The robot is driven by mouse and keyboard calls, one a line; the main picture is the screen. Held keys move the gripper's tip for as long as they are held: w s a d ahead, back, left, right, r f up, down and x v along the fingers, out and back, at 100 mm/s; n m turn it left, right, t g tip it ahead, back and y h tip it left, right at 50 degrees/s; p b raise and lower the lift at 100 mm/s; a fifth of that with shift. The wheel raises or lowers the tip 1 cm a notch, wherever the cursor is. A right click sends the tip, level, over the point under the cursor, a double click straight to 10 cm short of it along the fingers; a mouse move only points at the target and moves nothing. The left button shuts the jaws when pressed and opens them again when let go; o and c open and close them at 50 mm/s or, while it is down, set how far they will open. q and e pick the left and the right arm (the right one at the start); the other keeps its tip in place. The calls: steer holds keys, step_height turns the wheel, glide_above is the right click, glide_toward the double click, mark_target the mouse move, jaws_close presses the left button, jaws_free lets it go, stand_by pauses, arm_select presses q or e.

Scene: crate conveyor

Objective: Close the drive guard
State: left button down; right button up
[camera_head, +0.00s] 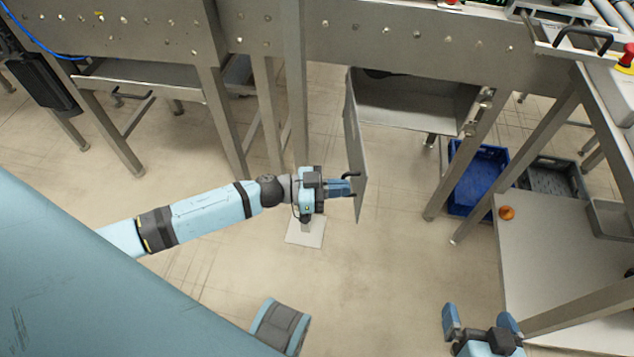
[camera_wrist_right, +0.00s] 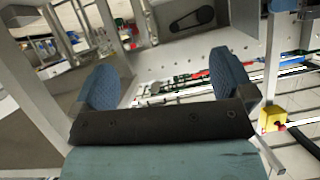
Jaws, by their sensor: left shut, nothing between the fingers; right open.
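The drive guard (camera_head: 352,130) is a grey metal door, swung open and standing out from the open drive housing (camera_head: 410,101) under the conveyor frame. A dark handle (camera_head: 352,175) shows near its lower end. My left gripper (camera_head: 353,187) is shut and empty, with its fingertips at the guard's lower end by the handle. I cannot tell whether they touch it. My right gripper (camera_head: 480,318) is open and empty at the lower right, well away from the guard. In the right wrist view its two blue fingers (camera_wrist_right: 163,80) stand apart with nothing between them.
A blue crate (camera_head: 478,180) and a grey crate (camera_head: 551,178) stand on the floor right of the housing. A table (camera_head: 560,275) at right holds an orange round item (camera_head: 506,213). Conveyor legs (camera_head: 473,150) flank the housing. The floor before the guard is mostly clear.

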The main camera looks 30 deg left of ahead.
arm_select(q)
steer(key=shift+x, duration=0.9)
steer(key=shift+w+d, duration=0.1)
arm_select(e)
steer(key=shift+w+a+r+t, duration=0.2)
steer(key=shift+w+r+t, duration=0.1)
steer(key=shift+r, duration=0.25)
arm_select(q)
steer(key=shift+d, duration=0.1)
